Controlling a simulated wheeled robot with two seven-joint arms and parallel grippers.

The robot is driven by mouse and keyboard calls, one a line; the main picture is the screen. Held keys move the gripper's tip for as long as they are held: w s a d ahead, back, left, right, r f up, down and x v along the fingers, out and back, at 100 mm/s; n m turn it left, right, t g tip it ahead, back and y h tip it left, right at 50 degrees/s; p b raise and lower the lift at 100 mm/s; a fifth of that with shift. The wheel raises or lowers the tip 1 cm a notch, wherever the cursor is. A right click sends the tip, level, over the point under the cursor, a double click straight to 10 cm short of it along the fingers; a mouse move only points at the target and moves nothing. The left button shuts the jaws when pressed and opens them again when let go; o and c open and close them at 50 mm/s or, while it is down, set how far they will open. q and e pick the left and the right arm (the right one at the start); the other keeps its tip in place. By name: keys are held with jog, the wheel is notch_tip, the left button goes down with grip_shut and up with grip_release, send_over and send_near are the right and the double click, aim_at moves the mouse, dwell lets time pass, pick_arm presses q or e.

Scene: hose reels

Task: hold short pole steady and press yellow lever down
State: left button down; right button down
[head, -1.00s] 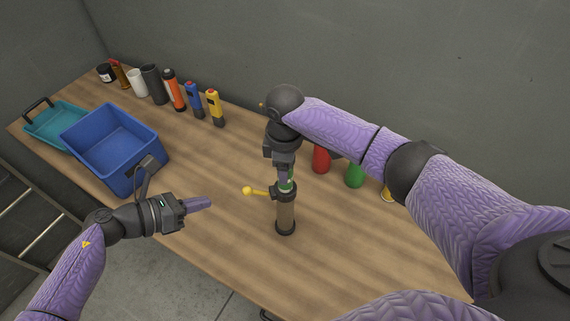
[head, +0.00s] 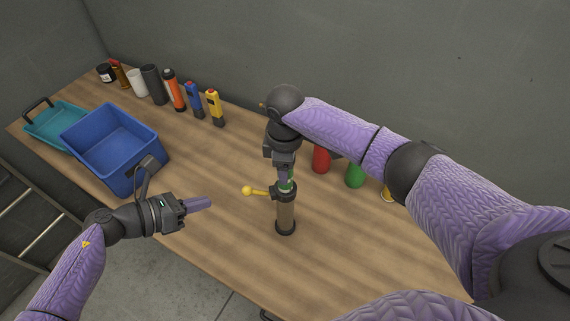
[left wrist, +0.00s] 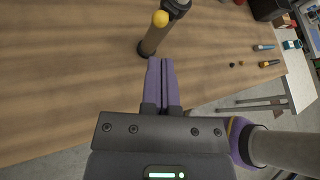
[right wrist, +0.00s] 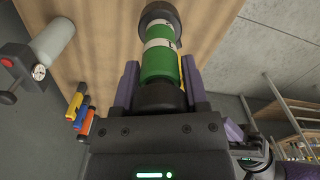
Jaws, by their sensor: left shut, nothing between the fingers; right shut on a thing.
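The short pole (head: 286,215) stands upright on the table, brownish with a black foot and a black collar. The yellow lever (head: 259,192) sticks out left from the collar, ending in a round knob; its knob also shows in the left wrist view (left wrist: 160,18). A green-and-white cylinder (right wrist: 160,62) rises from the collar, its dark end between my right fingers. My right gripper (head: 286,182) is shut on this cylinder from above. My left gripper (head: 209,203) is shut and empty, left of the pole and slightly below the knob in the picture, apart from both.
A blue bin (head: 112,145) and a teal tray (head: 55,123) stand at the left. Several flashlights and containers line the back edge. Red (head: 321,160) and green (head: 355,175) cylinders stand behind my right arm. The table around the pole is clear.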

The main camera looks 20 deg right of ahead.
pick_arm(q)
notch_tip(320, 180, up, 7)
jog(key=n+g+y, duration=0.4)
jog(key=n+y, duration=0.3)
jog(key=n, duration=0.3)
send_over(245, 188)
jog(key=shift+n, duration=0.3)
jog(key=shift+f, duration=2.25)
jog(key=shift+r, duration=1)
